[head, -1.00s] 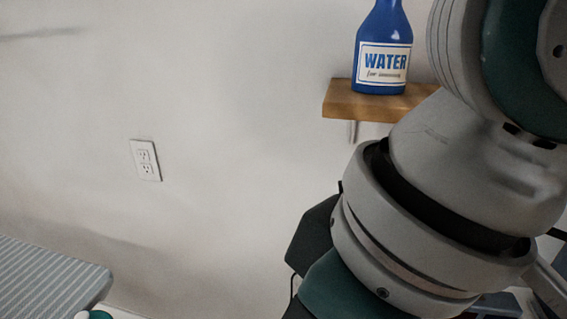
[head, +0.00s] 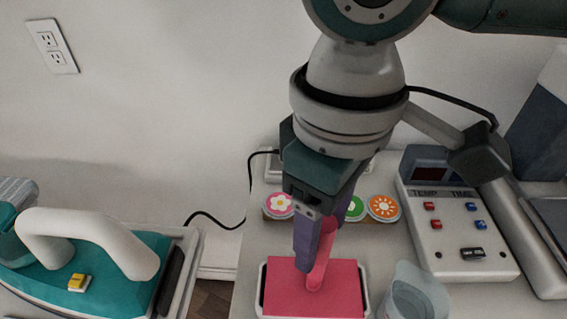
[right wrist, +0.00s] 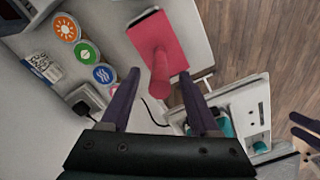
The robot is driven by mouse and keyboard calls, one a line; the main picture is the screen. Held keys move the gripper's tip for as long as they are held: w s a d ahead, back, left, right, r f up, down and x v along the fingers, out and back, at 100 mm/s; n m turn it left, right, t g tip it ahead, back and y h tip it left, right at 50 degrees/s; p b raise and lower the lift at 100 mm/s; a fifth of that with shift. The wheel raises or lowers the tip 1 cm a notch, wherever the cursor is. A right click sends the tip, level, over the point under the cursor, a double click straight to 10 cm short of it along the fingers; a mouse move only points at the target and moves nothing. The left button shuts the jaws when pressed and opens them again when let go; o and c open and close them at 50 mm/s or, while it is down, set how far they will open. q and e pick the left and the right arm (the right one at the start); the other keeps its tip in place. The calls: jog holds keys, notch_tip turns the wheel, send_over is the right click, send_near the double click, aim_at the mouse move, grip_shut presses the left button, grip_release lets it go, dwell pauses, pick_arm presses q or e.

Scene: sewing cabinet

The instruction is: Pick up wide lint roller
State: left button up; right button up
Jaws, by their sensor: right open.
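The wide lint roller is pink, with a broad flat head (head: 330,287) and a rounded handle (head: 325,250) rising from it. In the head view it sits on the near part of the counter. My right gripper (head: 318,252) points down over it, open, with its purple fingers around the handle. In the right wrist view, the roller's handle (right wrist: 160,72) reaches between the two open fingertips (right wrist: 159,78), with gaps on both sides. The far finger is partly hidden in the head view. Dark finger-like parts, apparently my left gripper (right wrist: 304,132), show at the right wrist view's edge.
Round colored lids (head: 383,207) stand behind the roller. A clear cup (head: 415,295) is close on its right, with a control box (head: 455,225) beyond. A teal iron (head: 85,265) stands at left, across a gap from the counter. A black cord (head: 222,227) hangs there.

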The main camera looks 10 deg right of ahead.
aim_at(317, 265)
notch_tip(317, 265, down, 2)
jog(key=shift+f, duration=0.25)
grip_shut()
dwell(0.4)
dwell(0.9)
